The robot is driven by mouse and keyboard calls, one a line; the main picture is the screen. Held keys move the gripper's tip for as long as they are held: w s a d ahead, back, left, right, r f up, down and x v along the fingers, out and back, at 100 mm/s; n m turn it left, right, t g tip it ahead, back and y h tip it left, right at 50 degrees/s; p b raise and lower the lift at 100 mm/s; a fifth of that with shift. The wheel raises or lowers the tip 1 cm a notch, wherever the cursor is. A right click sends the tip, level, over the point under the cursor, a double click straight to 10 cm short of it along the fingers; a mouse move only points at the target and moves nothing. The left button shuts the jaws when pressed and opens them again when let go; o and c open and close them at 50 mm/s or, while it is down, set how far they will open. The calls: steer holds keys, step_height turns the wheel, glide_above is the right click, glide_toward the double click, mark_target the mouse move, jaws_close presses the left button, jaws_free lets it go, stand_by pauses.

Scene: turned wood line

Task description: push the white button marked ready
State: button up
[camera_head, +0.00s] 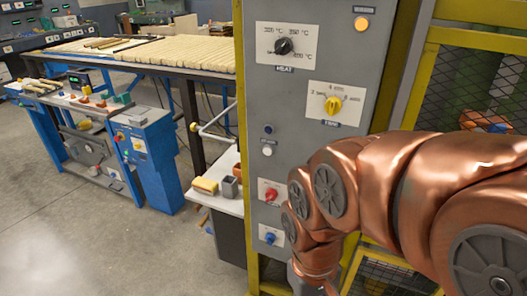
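A small round white button (266,151) sits on the tall grey control panel (293,110). Small labels are near it, too small to read, so I cannot confirm the word ready. A dark blue button or lamp (268,129) is just above it. My copper arm comes in from the right, in front of the panel, and bends down to the lower middle. The arm is to the right of and below the white button and does not cover it. The fingers of my gripper do not show; they are hidden or below the picture's edge.
The panel also has a black HEAT knob (284,46), a yellow knob (333,105), a lit amber lamp (361,23), a red knob (270,194) and a blue knob (269,238). A white shelf (228,205) is at left. Yellow-framed mesh (480,85) is at right.

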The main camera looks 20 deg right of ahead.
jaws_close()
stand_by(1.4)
